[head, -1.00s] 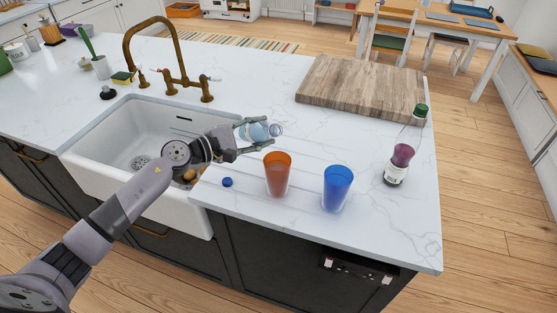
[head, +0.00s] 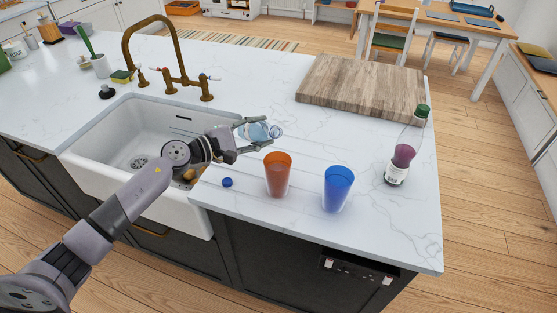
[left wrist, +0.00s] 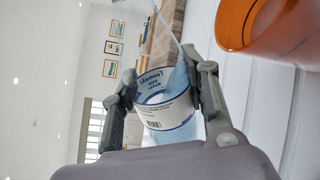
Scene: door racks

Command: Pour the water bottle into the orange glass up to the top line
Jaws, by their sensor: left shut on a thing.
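My left gripper (head: 254,134) is shut on the clear, bluish water bottle (head: 258,132), above the counter and just behind the orange glass. The bottle lies nearly on its side, its open mouth pointing right. The left wrist view shows the fingers (left wrist: 160,70) on both sides of the labelled bottle (left wrist: 163,108). The translucent orange glass (head: 278,176) stands upright; its rim (left wrist: 268,28) shows at the upper right of the wrist view. I see no stream of water, and cannot make out the glass's lines or water level. My right gripper is not in view.
A blue glass (head: 338,189) stands right of the orange one. A blue cap (head: 227,182) lies to its left. A green-capped bottle (head: 406,150) stands farther right. The wooden board (head: 360,90) is behind, the white sink (head: 130,130) at left.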

